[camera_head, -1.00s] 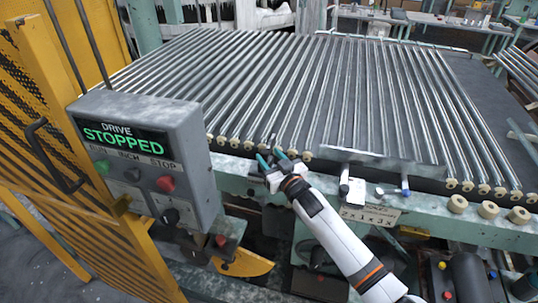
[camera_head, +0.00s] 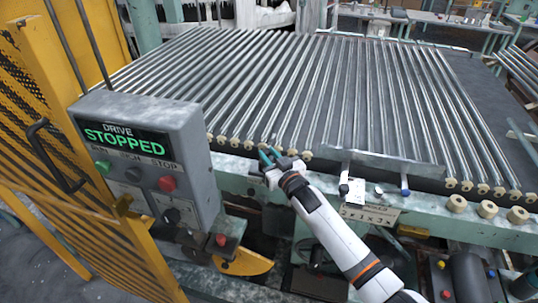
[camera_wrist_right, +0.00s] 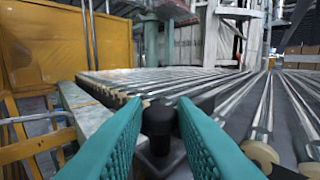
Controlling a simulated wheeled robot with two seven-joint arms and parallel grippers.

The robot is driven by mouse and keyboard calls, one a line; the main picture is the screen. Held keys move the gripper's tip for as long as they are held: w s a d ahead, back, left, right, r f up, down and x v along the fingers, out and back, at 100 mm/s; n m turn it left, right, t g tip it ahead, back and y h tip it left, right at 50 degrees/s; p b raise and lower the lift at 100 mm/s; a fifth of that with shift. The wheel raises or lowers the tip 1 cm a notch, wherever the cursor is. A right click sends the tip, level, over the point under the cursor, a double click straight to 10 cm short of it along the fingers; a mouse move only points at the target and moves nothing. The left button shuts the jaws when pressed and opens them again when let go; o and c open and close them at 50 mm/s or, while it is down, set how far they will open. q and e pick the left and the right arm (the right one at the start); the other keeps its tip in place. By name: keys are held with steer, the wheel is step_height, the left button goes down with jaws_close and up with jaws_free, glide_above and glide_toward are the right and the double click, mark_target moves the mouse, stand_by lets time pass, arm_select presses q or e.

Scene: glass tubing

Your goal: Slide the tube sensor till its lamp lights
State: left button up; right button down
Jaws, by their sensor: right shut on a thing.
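My right gripper (camera_head: 270,155), with teal fingers, is at the front rail of the roller bed in the head view. In the right wrist view its fingers (camera_wrist_right: 160,104) are shut on a black, round-topped part (camera_wrist_right: 157,121) that I take to be the tube sensor. The fingers hide much of it, and a dark bracket shows beneath. In the head view the fingers largely cover the sensor. I cannot make out a lamp or whether one is lit. My left gripper is not in view.
A roller bed (camera_head: 300,85) with several shiny metal tubes lies behind the front rail (camera_head: 240,168). A grey control box (camera_head: 150,165) reads "DRIVE STOPPED" at the left, beside a yellow mesh guard (camera_head: 70,190). A metal plate (camera_head: 385,160) stands right of the gripper.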

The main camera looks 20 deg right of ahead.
steer(key=c, duration=1.2)
jaws_free()
steer(key=s, duration=0.4)
steer(key=s+d+b, duration=0.1)
steer(key=s, duration=0.3)
steer(key=s+d, duration=0.1)
steer(key=s, duration=0.3)
steer(key=shift+d, duration=0.2)
